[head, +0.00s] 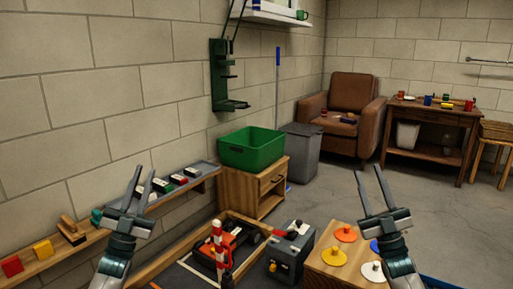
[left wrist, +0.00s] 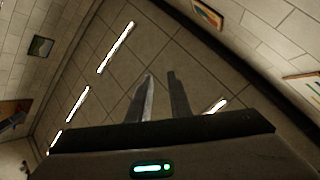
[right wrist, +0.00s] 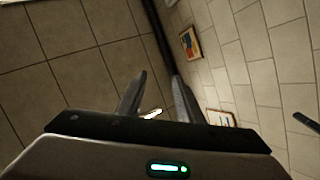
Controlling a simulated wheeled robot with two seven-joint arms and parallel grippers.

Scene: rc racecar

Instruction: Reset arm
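My left gripper (head: 140,187) is raised at the left in the head view, with its fingers pointing up and apart. It is empty, and in the left wrist view its two fingers (left wrist: 161,95) show a gap with the ceiling behind. My right gripper (head: 371,190) is raised at the right in the head view, also pointing up. It is empty, and its fingers (right wrist: 158,95) stand wide apart in the right wrist view. Neither gripper touches anything. A dark and red racecar (head: 240,240) sits in a wooden-edged area low in the middle, partly hidden by a red-and-white post (head: 218,245).
A green bin (head: 252,150) stands on a wooden cabinet (head: 238,190). A toolbox (head: 291,255) and a wooden box with coloured discs (head: 330,258) stand low between my arms. A wall shelf (head: 60,258) with small items runs along the left. Open floor (head: 420,205) lies behind the right gripper.

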